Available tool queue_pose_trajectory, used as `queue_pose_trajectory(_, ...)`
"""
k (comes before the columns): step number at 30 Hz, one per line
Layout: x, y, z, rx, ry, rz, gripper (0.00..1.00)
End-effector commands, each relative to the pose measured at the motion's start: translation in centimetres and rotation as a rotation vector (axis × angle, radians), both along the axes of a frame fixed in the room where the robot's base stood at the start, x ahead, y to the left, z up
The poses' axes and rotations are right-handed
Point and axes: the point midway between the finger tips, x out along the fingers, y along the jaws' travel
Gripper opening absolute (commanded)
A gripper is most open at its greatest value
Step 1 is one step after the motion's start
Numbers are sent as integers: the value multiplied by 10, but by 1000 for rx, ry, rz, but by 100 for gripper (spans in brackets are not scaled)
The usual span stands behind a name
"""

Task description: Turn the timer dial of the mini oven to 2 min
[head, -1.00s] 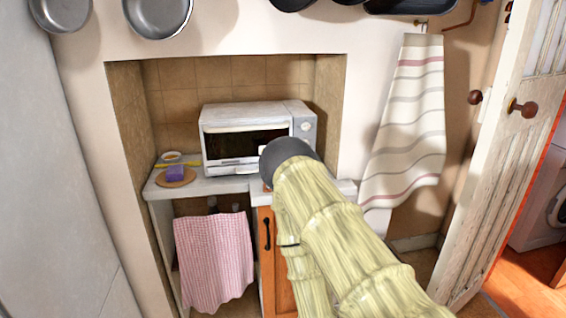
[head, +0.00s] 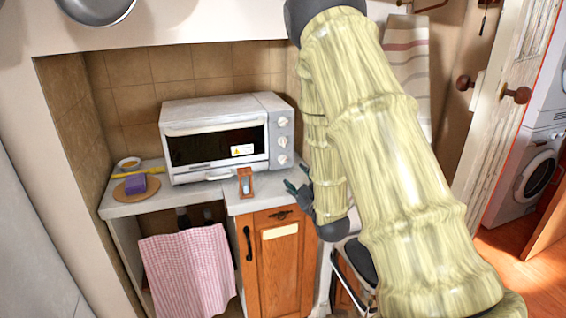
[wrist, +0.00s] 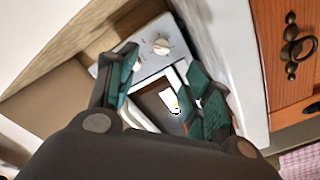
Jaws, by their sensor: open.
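The white mini oven (head: 215,130) stands on the counter in the alcove, its door shut. Its grey control panel at the right carries three pale round dials: top (head: 283,122), middle (head: 282,142) and bottom (head: 282,160). Their markings are too small to read, so I cannot tell which is the timer. My gripper (head: 297,184) is low in front of the panel's right side, apart from the dials. In the wrist view its teal-padded fingers (wrist: 165,84) are open and empty. One dial (wrist: 161,46) shows beyond them; the left finger hides part of the panel.
A small wood-framed object (head: 246,182) stands on the counter's front edge (head: 215,193). A purple block (head: 135,184) rests on a round board at left. Below are a checked towel (head: 188,265) and a wooden cabinet (head: 279,262). The alcove's right wall is close to my arm.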

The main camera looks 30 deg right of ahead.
Motion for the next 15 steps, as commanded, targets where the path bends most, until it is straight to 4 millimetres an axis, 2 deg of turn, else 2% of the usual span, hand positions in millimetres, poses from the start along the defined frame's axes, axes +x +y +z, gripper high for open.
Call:
queue_pose_trajectory(5,9,-1,2,-2,-4,3,50)
queue_pose_trajectory(15,60,-11,2,0,-2,4,50)
